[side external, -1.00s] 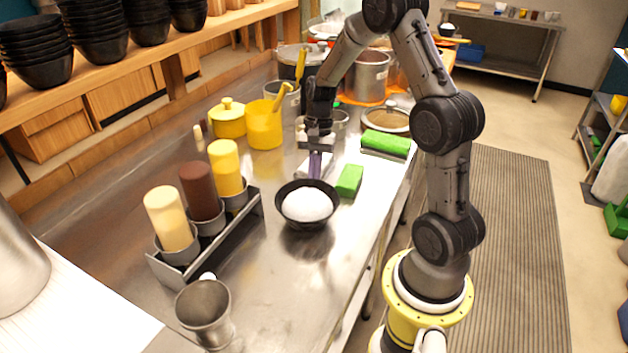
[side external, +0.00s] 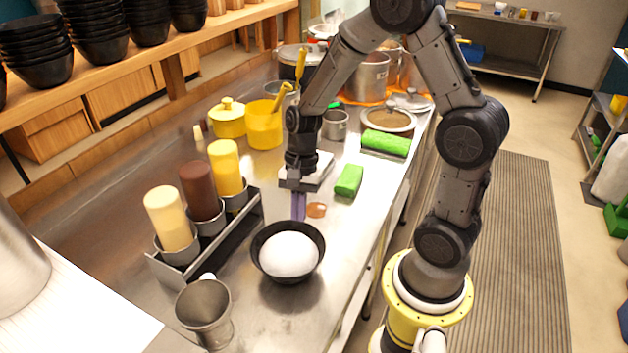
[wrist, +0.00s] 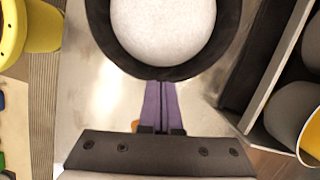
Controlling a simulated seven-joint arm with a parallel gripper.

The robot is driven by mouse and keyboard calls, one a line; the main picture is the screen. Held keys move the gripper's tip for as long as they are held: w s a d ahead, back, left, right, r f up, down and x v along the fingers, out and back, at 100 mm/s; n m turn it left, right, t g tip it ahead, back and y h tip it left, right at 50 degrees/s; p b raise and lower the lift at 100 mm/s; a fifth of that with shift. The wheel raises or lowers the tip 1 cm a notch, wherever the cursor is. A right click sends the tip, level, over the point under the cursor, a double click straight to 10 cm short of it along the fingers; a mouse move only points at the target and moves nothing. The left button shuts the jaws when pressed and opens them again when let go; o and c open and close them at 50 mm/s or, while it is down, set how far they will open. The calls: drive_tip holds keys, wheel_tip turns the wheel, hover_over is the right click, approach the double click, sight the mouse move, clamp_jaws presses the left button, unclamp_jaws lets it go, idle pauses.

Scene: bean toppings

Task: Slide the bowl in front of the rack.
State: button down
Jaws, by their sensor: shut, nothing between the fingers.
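The black bowl (side external: 264,262) holds a white mound that looks like rice (side external: 289,253). It stands upright on the steel counter, to the right of the near end of the rack. The rack (side external: 212,243) is a grey metal holder with three sauce bottles, cream, brown and yellow. My gripper (side external: 298,208) is low over the counter, its purple fingers shut and empty, just behind the bowl's far rim. In the wrist view the fingertips (wrist: 161,88) meet the outside of the bowl's rim (wrist: 160,72), touching or nearly so. The rack's edge (wrist: 270,75) shows on the right there.
A steel cup (side external: 204,309) stands near the rack's near end, left of the bowl. The counter's right edge is close to the bowl.

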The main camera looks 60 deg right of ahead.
drive_tip(key=shift+s+a, duration=0.15)
drive_tip(key=shift+a, duration=0.3)
drive_tip(key=d, duration=0.2)
drive_tip(key=w+d, duration=0.1)
drive_tip(key=d, duration=0.1)
drive_tip(key=shift+d+r, duration=0.1)
drive_tip(key=shift+d, duration=0.1)
wheel_tip(320, 180, up, 14)
drive_tip(key=a+n+t, duration=0.1)
drive_tip(key=n, duration=0.1)
drive_tip(key=s+a+r+n+t+h, duration=0.1)
drive_tip(key=s+a+r+n+t, duration=0.1)
drive_tip(key=s+n, duration=0.4)
drive_tip(key=s+a+r+n+t+h, duration=0.1)
drive_tip(key=s+r+n+t+h, duration=0.1)
drive_tip(key=s+n, duration=0.5)
drive_tip(key=shift+a+n+t, duration=0.3)
drive_tip(key=shift+a+t, duration=0.05)
drive_tip(key=shift+t, duration=0.35)
